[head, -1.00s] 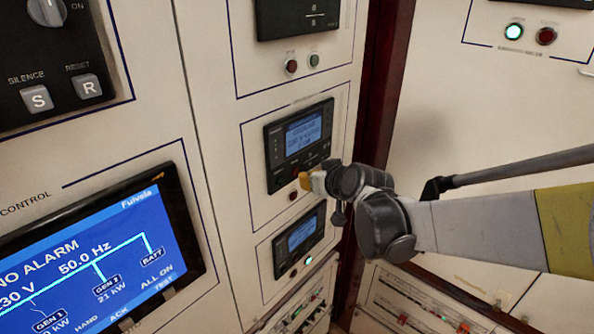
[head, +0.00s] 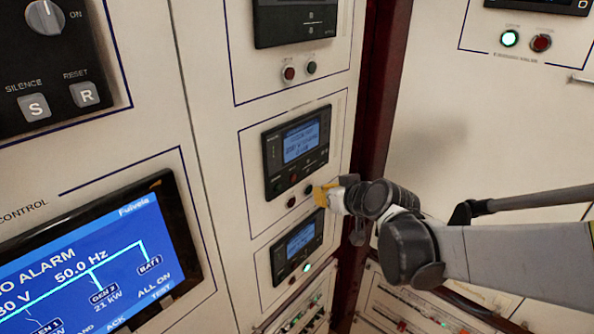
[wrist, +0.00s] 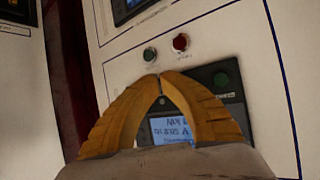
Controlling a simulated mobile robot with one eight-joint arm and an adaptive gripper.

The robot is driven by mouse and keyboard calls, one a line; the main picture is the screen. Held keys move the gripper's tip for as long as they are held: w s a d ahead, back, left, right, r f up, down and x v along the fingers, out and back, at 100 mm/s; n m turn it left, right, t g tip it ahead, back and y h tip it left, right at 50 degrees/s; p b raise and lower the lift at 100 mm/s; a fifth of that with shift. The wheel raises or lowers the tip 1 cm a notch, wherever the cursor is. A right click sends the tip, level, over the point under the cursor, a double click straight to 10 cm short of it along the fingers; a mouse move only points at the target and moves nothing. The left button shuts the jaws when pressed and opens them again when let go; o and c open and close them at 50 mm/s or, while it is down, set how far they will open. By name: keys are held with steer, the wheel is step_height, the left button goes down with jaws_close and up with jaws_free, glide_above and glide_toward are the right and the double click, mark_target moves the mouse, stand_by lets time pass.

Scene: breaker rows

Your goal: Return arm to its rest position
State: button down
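My gripper (head: 325,197) is in front of the narrow control column, at the lower right of the middle controller module (head: 297,151) in the head view. In the wrist view its two yellow fingers (wrist: 158,78) meet at the tips, with nothing visible between them. My arm reaches in from the right edge, bent at the wrist. A red button (wrist: 181,42) and a green button (wrist: 150,54) show beyond the fingertips in the wrist view. A module screen (wrist: 172,130) is partly hidden behind the fingers.
A lower module (head: 299,246) sits below my gripper, with a lit green lamp (head: 306,267) beside it. A dark red post (head: 379,100) stands between the column and the pale right cabinet (head: 470,125). A large blue display (head: 95,262) is at the lower left.

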stand_by(0.4)
steer(key=s+d+f+m+g+h+b, duration=0.1)
steer(key=s+d+f+h+b, duration=0.1)
steer(key=s+d+f+b, duration=0.3)
steer(key=s+d+f+m+g+h+b, duration=0.1)
steer(key=s+d+f+b, duration=0.4)
steer(key=s+f+b, duration=0.7)
steer(key=s+d+f+m+g+h+b, duration=0.1)
steer(key=s+d+f+b, duration=0.5)
steer(key=f+b, duration=0.9)
steer(key=s+f+m+h, duration=0.1)
steer(key=s+f+m, duration=0.1)
steer(key=s+f, duration=0.1)
steer(key=shift+s+g+h+b, duration=0.35)
steer(key=shift+g+h, duration=0.05)
stand_by(1.4)
